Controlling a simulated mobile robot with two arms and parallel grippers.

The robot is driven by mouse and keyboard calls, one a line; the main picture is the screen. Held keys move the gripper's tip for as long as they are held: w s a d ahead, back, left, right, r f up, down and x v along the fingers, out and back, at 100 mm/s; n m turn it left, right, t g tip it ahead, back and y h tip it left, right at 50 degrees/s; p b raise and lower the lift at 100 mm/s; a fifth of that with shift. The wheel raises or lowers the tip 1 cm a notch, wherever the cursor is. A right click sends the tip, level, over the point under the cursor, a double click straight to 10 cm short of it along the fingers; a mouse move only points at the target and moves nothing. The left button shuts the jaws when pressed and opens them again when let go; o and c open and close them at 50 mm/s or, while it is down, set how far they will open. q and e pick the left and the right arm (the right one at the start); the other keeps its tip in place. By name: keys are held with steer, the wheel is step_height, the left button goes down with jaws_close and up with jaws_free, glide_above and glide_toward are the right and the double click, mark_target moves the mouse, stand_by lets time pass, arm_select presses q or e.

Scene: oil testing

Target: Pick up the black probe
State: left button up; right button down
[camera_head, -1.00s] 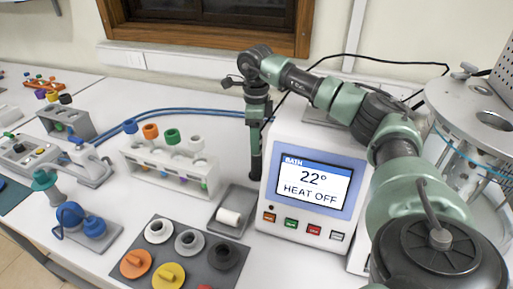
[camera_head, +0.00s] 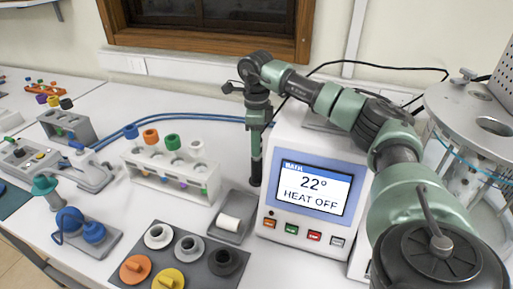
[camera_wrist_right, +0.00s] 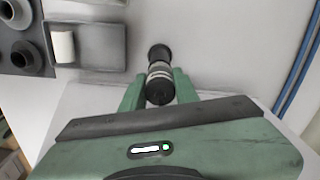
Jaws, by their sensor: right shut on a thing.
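The black probe (camera_wrist_right: 159,72) stands between the two green fingers of my right gripper (camera_wrist_right: 159,92) in the right wrist view. It is a dark cylinder with a pale band. The fingers are shut on it from both sides. In the head view my right gripper (camera_head: 256,145) points down, just left of the bath display unit, and the probe's dark lower end (camera_head: 256,172) shows below the fingers. The gripper hides its upper part. I cannot tell whether its foot touches the table. My left gripper is in neither view.
The bath unit (camera_head: 312,190) reads 22° and HEAT OFF. A grey tray with a white roll (camera_head: 230,222) lies in front of the probe. A tube rack (camera_head: 165,185) stands to the left. Blue hoses (camera_head: 185,112) run behind. Coloured caps sit on a dark mat at the front.

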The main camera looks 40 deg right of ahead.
step_height(320, 180, up, 10)
steer(key=shift+w+f+b, duration=0.1)
steer(key=shift+b, duration=0.6)
step_height(320, 180, up, 9)
steer(key=p, duration=0.3)
steer(key=shift+r, duration=0.3)
